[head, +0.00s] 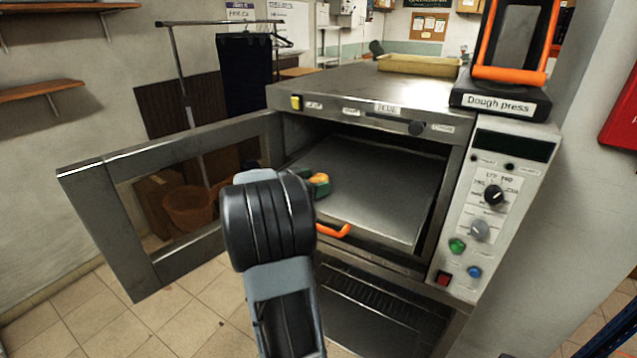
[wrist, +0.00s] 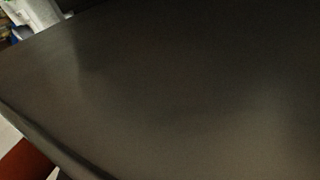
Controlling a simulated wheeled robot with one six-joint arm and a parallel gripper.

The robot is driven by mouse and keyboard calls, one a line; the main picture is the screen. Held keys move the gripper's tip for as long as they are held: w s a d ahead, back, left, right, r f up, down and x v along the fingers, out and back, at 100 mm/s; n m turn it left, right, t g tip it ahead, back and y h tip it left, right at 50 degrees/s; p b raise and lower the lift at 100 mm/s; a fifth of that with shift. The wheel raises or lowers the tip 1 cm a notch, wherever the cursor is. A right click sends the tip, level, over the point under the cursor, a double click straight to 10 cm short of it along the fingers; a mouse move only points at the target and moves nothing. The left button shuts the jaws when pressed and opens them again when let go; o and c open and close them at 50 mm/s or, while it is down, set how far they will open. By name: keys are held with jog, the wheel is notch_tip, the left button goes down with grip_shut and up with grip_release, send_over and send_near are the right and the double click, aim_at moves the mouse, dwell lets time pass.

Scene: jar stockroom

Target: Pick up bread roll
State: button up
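I cannot make out a bread roll in either view. The oven (head: 290,100) stands with its glass door (head: 105,225) swung out to the left. Inside it is a bare grey metal tray (head: 385,190) with an orange handle (head: 333,230) at its front. My arm reaches up to the left side of the oven opening and hides part of it. A small green and orange piece shows just past my arm; I cannot tell what it is. My gripper's fingers do not show in either view. The wrist view is filled by a dark, smooth surface (wrist: 180,100), apparently empty.
A dough press (head: 500,103) and a pale yellow tray (head: 420,64) stand on top of the oven. The control panel (head: 490,215) is at the right. A clothes rack (head: 178,75) stands behind the door. Tiled floor (head: 110,310) is clear at lower left.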

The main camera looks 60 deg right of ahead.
jog(key=c, duration=0.8)
jog(key=shift+r, duration=0.1)
